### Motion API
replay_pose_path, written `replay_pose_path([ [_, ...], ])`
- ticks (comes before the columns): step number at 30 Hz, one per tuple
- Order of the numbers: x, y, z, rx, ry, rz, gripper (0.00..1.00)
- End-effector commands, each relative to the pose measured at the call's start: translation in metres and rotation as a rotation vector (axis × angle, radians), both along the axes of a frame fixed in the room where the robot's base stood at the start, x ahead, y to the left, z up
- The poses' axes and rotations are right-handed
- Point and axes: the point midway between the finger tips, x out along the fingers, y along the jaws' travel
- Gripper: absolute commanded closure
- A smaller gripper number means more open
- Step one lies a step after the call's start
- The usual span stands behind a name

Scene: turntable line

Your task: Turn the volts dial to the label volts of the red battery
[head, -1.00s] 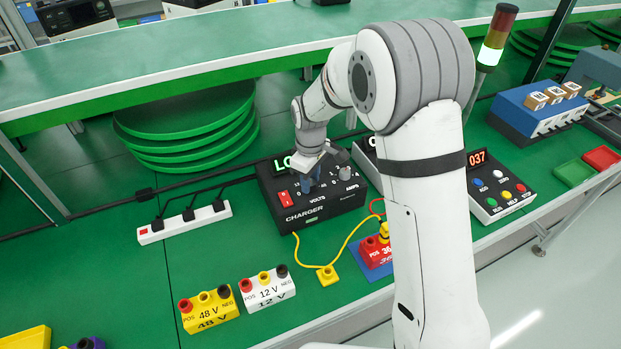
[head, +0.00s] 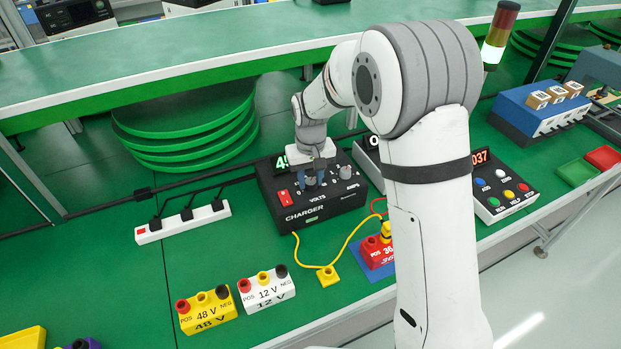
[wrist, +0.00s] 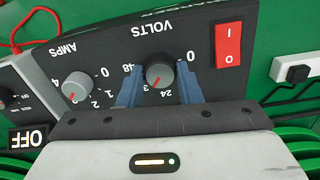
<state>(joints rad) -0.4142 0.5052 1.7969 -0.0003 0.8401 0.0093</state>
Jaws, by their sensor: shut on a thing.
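The black charger (head: 308,200) stands on the green bench. Its grey volts dial (wrist: 160,72) shows between my gripper's blue fingers in the wrist view. My gripper (wrist: 158,88) is shut on the dial from both sides. The dial's red mark points down and a little left in that view, between 24 and a partly hidden label starting with 3. The charger's green display (head: 280,162) shows a 4; the rest is hidden by my wrist. The red battery (head: 376,252) reads 36, its right part hidden by my arm.
The amps dial (wrist: 75,88) and red switch (wrist: 228,45) flank the volts dial. A yellow 48 V battery (head: 208,311) and white 12 V battery (head: 267,289) stand in front. A yellow clip (head: 328,276) lies on its cable. A power strip (head: 184,222) is left.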

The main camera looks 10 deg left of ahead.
Motion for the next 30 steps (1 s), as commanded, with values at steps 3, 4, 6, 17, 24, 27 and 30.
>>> replay_pose_path([
  [3, 0.0007, 0.0003, 0.0005, 0.001, -0.003, -0.06, 0.91],
  [4, 0.0007, 0.0003, 0.0005, 0.001, -0.003, -0.073, 0.91],
  [6, 0.0007, 0.0003, 0.0006, 0.001, -0.003, -0.098, 0.91],
  [17, 0.0007, 0.0005, 0.001, 0.002, -0.002, -0.15, 0.91],
  [24, 0.0007, 0.0007, 0.0011, 0.002, -0.002, -0.15, 0.91],
  [27, 0.0007, 0.0007, 0.0011, 0.002, -0.002, -0.149, 0.64],
  [30, 0.0005, 0.0006, 0.0009, 0.002, -0.002, -0.149, 0.56],
])
